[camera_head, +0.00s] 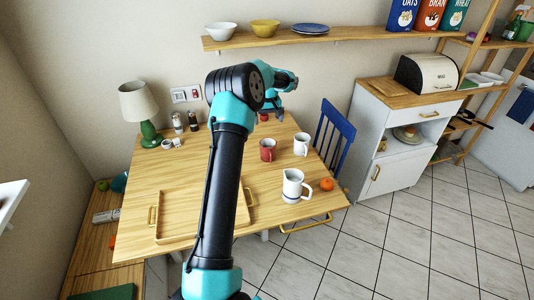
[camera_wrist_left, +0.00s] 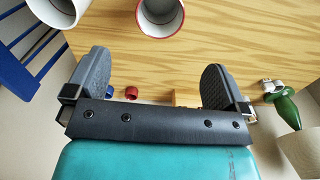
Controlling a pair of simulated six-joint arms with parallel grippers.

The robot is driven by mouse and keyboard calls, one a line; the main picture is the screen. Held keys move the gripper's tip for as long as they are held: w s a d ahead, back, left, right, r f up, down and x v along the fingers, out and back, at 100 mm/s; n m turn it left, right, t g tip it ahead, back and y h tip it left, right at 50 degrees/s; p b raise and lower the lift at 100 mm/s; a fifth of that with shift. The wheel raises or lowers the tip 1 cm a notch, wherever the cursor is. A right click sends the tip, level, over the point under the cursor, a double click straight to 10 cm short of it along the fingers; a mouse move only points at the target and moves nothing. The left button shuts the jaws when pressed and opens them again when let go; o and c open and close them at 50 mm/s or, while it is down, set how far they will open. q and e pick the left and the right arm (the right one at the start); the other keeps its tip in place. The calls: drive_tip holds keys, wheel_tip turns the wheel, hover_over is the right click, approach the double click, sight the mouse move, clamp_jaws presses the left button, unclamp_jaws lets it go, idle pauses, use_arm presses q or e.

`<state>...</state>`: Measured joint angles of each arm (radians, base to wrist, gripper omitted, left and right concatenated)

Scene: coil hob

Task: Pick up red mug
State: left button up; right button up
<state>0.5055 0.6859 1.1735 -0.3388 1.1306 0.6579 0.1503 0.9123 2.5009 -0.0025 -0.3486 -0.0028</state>
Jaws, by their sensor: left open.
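The red mug (camera_head: 267,150) stands upright on the wooden table in the head view. In the left wrist view it shows at the top edge as a round opening with a pale inside (camera_wrist_left: 160,14), partly cut off. My left gripper (camera_head: 270,112) is beyond the mug, near the back of the table and above it. In the left wrist view its fingers (camera_wrist_left: 155,64) are wide apart with nothing between them, and the mug lies past the fingertips. My right gripper is in neither view.
A white mug (camera_head: 301,146) stands close right of the red mug. A white jug (camera_head: 293,187) and an orange (camera_head: 326,184) are nearer the front. A wooden tray (camera_head: 176,238) lies left, partly behind my arm. A green lamp (camera_head: 149,132) stands at the back left.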

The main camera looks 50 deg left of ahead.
sight(268, 150)
use_arm(q)
wheel_tip(268, 150, down, 12)
drive_tip(key=shift+f, duration=0.15)
idle(0.5)
drive_tip(key=shift+f, duration=2.6)
drive_tip(key=c, duration=0.9)
